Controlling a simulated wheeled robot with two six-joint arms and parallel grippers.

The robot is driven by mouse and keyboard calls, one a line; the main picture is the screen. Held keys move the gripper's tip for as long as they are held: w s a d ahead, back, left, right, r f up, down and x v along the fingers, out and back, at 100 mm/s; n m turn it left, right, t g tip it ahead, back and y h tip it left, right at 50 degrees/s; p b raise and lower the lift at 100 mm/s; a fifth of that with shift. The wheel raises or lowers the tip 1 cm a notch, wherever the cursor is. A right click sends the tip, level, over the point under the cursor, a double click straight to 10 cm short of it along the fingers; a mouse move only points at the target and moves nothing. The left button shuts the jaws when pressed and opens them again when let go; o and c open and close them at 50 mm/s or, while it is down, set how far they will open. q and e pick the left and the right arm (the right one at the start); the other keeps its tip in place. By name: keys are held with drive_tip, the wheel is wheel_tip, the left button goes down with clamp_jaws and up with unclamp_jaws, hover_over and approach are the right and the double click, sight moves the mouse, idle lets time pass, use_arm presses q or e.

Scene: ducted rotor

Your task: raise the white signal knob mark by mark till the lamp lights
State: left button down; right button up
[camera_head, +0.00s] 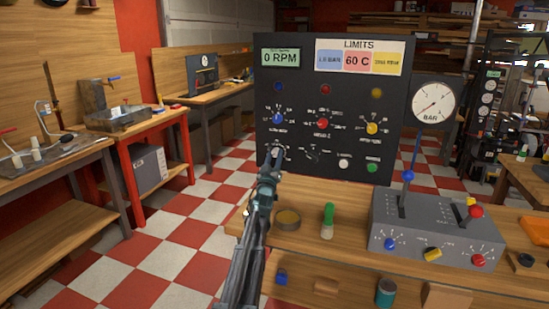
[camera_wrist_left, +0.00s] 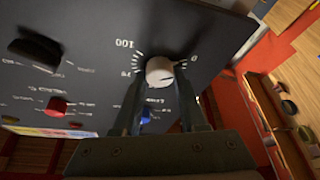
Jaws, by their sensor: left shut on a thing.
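The white signal knob (camera_wrist_left: 159,70) sits on the dark panel (camera_head: 262,65), with a printed scale from 0 to 100 around it in the left wrist view. My left gripper (camera_head: 272,158) is shut on this knob, its fingers on either side of it. In the head view the gripper hides the knob. A dark line on the knob seems to point toward the 0 side. Blue (camera_head: 279,87), red (camera_head: 325,89) and yellow (camera_head: 376,93) lamps on the panel look dim. The display (camera_head: 281,58) reads 0 RPM. My right gripper is out of view.
Blue (camera_head: 278,118), red (camera_head: 323,123) and yellow (camera_head: 372,128) knobs sit above the gripper's level. A grey control box (camera_head: 435,230) with a lever and a BAR gauge (camera_head: 433,101) stands right. A green-topped bottle (camera_head: 328,220) and round dish (camera_head: 288,219) are on the bench.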

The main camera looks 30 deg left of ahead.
use_arm(q)
drive_tip(key=shift+m, duration=0.3)
drive_tip(key=m+h, duration=0.1)
drive_tip(key=m, duration=0.1)
drive_tip(key=shift+a+m+t, duration=0.15)
drive_tip(key=shift+m+t, duration=0.15)
drive_tip(key=m+h, duration=0.2)
drive_tip(key=m, duration=0.1)
drive_tip(key=shift+m+t+h, duration=0.3)
drive_tip(key=shift+m+h, duration=0.1)
drive_tip(key=shift+m+h+p, duration=0.15)
drive_tip(key=shift+m+h, duration=0.6)
drive_tip(key=shift+m, duration=0.9)
drive_tip(key=shift+m+h+p, duration=0.15)
drive_tip(key=shift+m+h, duration=0.6)
drive_tip(key=shift+m, duration=0.9)
drive_tip(key=shift+c, duration=2.2)
unclamp_jaws()
